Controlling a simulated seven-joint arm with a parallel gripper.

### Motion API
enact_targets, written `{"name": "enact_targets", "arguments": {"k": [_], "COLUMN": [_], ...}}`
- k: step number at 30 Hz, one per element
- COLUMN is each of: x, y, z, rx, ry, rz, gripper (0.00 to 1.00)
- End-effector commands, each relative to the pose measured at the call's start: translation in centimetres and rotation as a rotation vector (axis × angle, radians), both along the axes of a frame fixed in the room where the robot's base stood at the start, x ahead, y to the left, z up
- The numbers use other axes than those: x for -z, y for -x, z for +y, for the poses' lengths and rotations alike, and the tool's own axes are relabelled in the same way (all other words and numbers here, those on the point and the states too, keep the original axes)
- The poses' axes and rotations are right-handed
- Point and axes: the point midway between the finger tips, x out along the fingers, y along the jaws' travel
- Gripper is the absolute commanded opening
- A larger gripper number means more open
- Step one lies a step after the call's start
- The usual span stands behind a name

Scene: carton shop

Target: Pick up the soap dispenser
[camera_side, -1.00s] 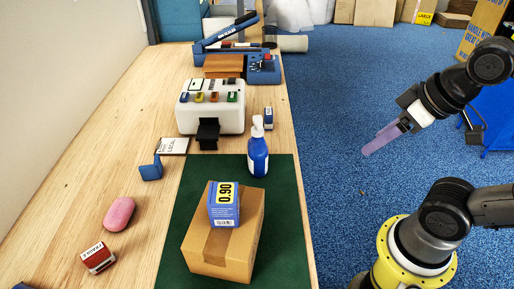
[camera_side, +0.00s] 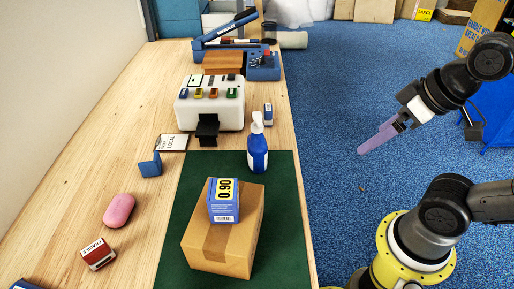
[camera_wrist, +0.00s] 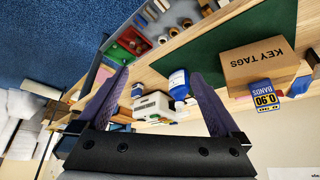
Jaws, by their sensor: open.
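The soap dispenser (camera_side: 258,158) is a blue bottle with a white pump top. It stands upright at the far edge of the green mat (camera_side: 285,215), near the table's right edge. In the wrist view the dispenser (camera_wrist: 179,85) shows between my two purple fingers, beyond their tips. My gripper (camera_side: 361,150) is open and empty, over the blue floor to the right of the table, well apart from the dispenser. Its fingers (camera_wrist: 159,75) are spread wide in the wrist view.
A brown carton (camera_side: 235,250) with a blue box (camera_side: 224,203) on top stands on the mat, nearer than the dispenser. A white label machine (camera_side: 211,112) stands behind to the left. A small blue stamp (camera_side: 268,114) stands behind the dispenser. The space right of the dispenser is clear.

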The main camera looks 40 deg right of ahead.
Motion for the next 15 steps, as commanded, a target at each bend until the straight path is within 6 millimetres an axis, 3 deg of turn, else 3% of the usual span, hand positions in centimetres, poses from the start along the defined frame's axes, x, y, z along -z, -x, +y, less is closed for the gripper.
{"name": "enact_targets", "arguments": {"k": [4, 8, 11, 15], "x": [0.1, -2.6, -5.2, -8.3], "y": [0.4, -0.5, -2.5, -6.8], "z": [0.0, 0.0, 0.2, 0.9], "rx": [0.119, 0.351, 0.556, 0.842], "ry": [-0.062, -0.185, -0.286, -0.4], "rz": [0.02, 0.017, 0.049, 0.121], "gripper": [1.0, 1.0, 1.0, 1.0]}}
